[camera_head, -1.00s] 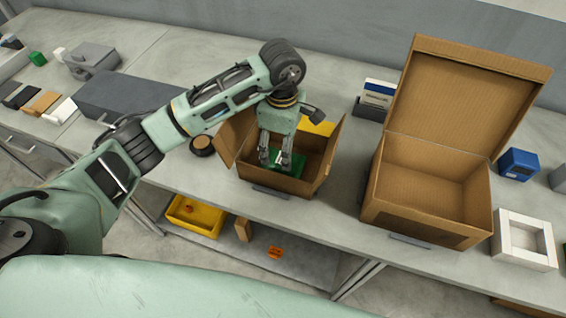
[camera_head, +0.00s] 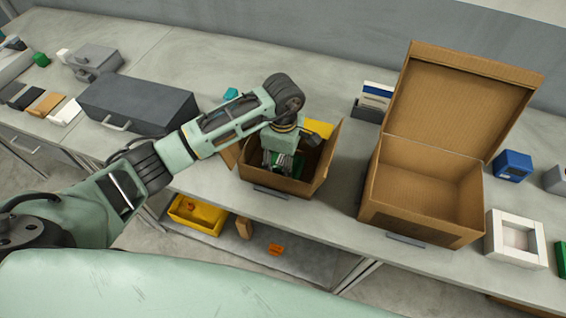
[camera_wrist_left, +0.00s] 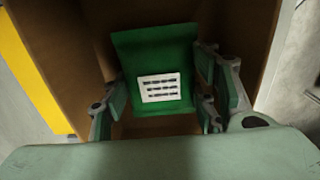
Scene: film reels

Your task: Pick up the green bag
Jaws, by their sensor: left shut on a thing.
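The green bag (camera_wrist_left: 158,60) has a white printed label and lies inside a small open cardboard box (camera_head: 318,178). In the left wrist view it sits between the fingers of my left gripper (camera_wrist_left: 165,105), which are shut on it. In the head view my left gripper (camera_head: 279,163) reaches down into the box. Only a little of the green bag (camera_head: 270,159) shows there, the rest being hidden by the gripper and box walls. I cannot tell whether the bag touches the box floor. My right gripper is not in view.
A larger open cardboard box (camera_head: 423,198) stands to the right, empty, with its lid raised. A dark grey case (camera_head: 138,104) lies to the left. A yellow item (camera_head: 319,128) is at the small box's back edge. A white frame-like tray (camera_head: 515,238) stands at far right.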

